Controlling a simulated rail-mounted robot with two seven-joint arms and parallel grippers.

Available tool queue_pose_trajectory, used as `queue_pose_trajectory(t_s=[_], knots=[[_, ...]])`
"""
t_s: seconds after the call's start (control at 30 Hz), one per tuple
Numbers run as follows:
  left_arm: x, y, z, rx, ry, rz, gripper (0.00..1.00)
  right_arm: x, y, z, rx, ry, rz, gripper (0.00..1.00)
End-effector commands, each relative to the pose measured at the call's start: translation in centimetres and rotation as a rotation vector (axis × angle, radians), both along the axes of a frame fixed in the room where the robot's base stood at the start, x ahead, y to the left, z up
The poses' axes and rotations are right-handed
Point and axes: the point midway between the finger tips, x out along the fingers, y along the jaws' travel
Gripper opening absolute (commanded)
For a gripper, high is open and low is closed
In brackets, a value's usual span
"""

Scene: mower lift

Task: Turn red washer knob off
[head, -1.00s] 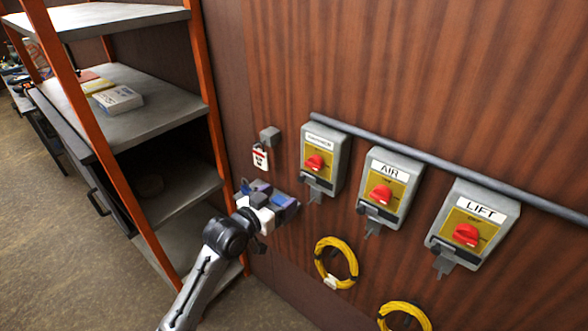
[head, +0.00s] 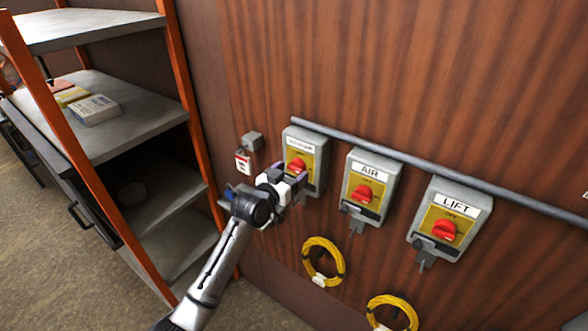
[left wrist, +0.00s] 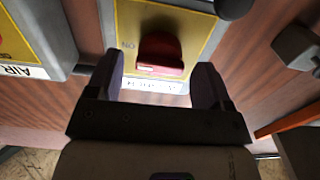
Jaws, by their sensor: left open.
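The red washer knob (head: 297,166) sits on the yellow plate of the leftmost grey switch box (head: 318,140), whose label is too small to read. My left gripper (head: 289,175) is in front of this box and hides its lower left part. In the left wrist view the red knob (left wrist: 160,53) shows upside down beyond and between the two open fingers (left wrist: 158,78). The fingers lie on either side of the knob, and nothing is held. I cannot tell whether the fingertips touch the plate. My right gripper is not in view.
The AIR box (head: 372,170) and the LIFT box (head: 452,205) with red knobs stand to the right, under a grey pipe (head: 400,157). Yellow cable coils (head: 323,262) hang below. A small tag (head: 243,162) hangs to the left, beside a shelf rack (head: 130,120).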

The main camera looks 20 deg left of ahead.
Motion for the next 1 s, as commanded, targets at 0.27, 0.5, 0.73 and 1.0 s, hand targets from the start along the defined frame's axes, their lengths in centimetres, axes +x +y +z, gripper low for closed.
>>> queue_pose_trajectory(t_s=[0.27, 0.5, 0.73, 1.0], knots=[[1.6, -0.4, 0.0, 0.000, 0.000, 0.001, 0.74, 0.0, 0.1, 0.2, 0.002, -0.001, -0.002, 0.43], [1.8, -0.5, 0.0, 0.000, 0.000, 0.001, 0.74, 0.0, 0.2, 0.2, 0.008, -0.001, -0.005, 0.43], [1.8, -0.5, 0.0, 0.000, 0.000, 0.001, 0.67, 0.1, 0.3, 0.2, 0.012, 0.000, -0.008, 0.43], [1.8, -0.5, 0.0, 0.000, 0.000, 0.001, 0.42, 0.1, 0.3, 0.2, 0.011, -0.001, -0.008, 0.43]])
